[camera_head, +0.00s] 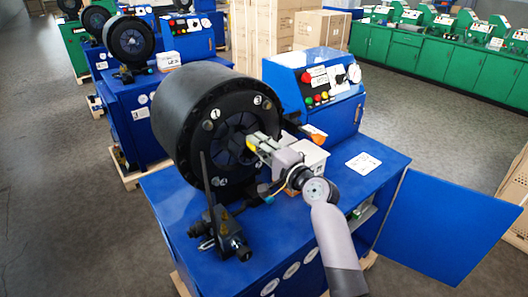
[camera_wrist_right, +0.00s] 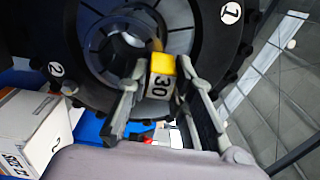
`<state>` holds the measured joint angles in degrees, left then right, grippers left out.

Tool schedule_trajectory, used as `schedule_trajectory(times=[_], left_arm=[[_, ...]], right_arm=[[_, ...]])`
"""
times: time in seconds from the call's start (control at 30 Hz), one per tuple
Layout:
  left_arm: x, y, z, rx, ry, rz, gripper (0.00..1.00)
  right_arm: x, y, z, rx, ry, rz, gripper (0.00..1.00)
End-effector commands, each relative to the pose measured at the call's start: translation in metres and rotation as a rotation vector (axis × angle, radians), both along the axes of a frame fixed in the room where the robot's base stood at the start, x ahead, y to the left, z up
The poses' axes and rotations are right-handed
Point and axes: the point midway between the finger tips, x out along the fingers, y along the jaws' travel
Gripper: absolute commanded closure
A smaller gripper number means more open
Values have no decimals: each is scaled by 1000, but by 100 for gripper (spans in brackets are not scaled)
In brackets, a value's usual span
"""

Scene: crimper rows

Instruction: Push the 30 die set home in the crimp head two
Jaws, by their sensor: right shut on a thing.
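The 30 die set shows in the right wrist view as a block (camera_wrist_right: 160,84) with a yellow end and a "30" label. In the head view only its yellow end (camera_head: 252,146) shows. My right gripper (camera_wrist_right: 158,90) is shut on it, one finger on each side. In the head view this gripper (camera_head: 262,146) is at the front of the black crimp head (camera_head: 185,107), at the right part of its opening. The die set overlaps the lower edge of the opening (camera_wrist_right: 130,40) in the wrist view. How deep it sits I cannot tell. My left gripper is not in view.
A white box (camera_head: 311,157) stands on the blue bench (camera_head: 375,180) close to my right gripper; it also shows in the wrist view (camera_wrist_right: 35,132). A control box (camera_head: 318,80) stands behind. A black fitting (camera_head: 228,238) with an upright rod is in front of the head.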

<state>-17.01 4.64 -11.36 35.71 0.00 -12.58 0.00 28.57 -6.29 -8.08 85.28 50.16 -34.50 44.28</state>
Motion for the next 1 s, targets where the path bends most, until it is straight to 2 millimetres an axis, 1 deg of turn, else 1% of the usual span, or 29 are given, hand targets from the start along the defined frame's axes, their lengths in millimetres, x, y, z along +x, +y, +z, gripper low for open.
schedule_trajectory(times=[0.03, 0.3, 1.0], left_arm=[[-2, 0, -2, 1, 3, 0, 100], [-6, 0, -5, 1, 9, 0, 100], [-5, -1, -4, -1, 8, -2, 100]], right_arm=[[3, 2, 7, 8, -14, -2, 100], [11, 7, 8, 8, -14, -2, 100], [11, 8, 9, 7, -13, -2, 100]])
